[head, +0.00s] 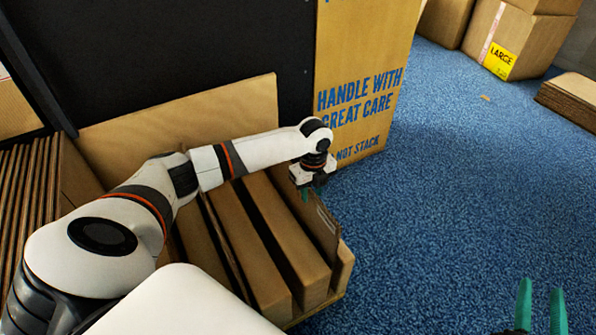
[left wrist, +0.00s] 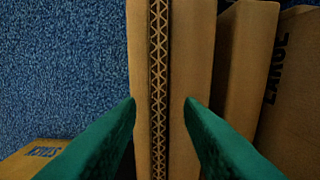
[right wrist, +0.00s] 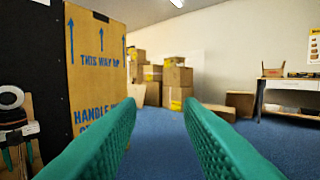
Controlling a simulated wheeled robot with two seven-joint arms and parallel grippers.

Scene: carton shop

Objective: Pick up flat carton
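Several brown flat cartons (head: 265,235) stand on edge side by side in a row at lower middle of the head view. My left gripper (head: 312,190) is over the far right end of this row, pointing down. In the left wrist view, the corrugated top edge of one flat carton (left wrist: 158,90) runs between the two green fingers (left wrist: 160,104), with a visible gap on each side. The fingers are apart, and whether they reach below its edge is unclear. My right gripper (head: 540,290) is open and empty at lower right; its fingers (right wrist: 160,108) are apart.
A tall carton marked "HANDLE WITH GREAT CARE" (head: 355,90) stands behind the row, beside a black panel (head: 190,50). More flat cartons (head: 28,200) are at left. Boxes (head: 515,40) and a flat stack (head: 572,100) lie at far right. Blue carpet (head: 450,180) is clear between.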

